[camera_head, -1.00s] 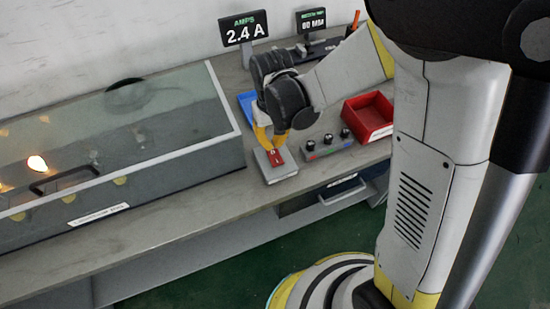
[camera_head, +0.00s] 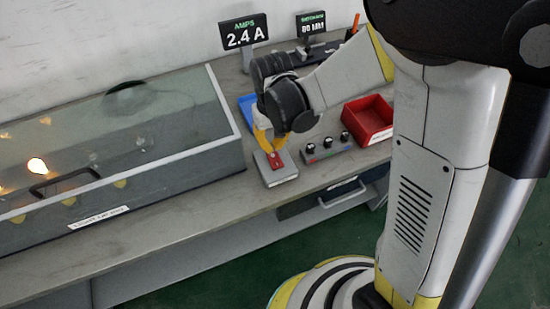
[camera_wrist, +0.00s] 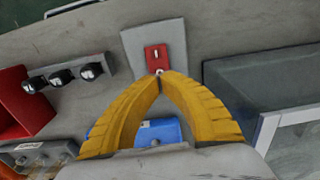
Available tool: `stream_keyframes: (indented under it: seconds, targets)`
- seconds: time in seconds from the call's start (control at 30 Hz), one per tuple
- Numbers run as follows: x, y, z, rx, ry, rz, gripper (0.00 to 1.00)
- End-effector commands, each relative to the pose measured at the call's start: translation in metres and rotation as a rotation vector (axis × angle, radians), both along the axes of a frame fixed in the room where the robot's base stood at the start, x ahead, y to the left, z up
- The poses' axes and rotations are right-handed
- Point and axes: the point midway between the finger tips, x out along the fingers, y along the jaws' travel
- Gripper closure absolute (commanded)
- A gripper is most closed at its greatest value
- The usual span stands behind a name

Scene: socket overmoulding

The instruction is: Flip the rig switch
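The rig switch is a red rocker (camera_head: 274,168) on a grey box (camera_head: 284,178) that sits on the bench. In the wrist view the red rocker (camera_wrist: 156,59) shows a white mark at its far end and a small round white mark at its near end. My gripper (camera_head: 267,149) has yellow fingers, and its tips are together at the near end of the rocker. In the wrist view the fingertips (camera_wrist: 160,77) meet with nothing between them. I cannot tell whether they touch the rocker.
A glass-lidded case (camera_head: 150,190) with a lit bulb fills the bench on the left. A knob panel (camera_head: 327,149) and a red bin (camera_head: 368,118) stand to the right. A blue tray (camera_head: 245,106) lies behind my gripper. The "2.4 A" display (camera_head: 244,33) stands at the back.

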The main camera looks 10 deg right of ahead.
Motion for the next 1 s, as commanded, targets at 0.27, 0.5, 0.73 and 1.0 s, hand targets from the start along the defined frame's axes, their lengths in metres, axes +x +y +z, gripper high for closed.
stream_keyframes:
  seconds: [0.27,0.5,0.73,1.0]
  targets:
    - [0.0,0.0,0.0,0.0,0.0,0.0,1.0]
    - [0.0,0.0,-0.003,0.0,0.0,0.0,1.0]
    - [0.0,0.0,-0.007,0.0,0.0,0.0,1.0]
    - [0.0,0.0,-0.011,0.0,0.0,0.0,1.0]
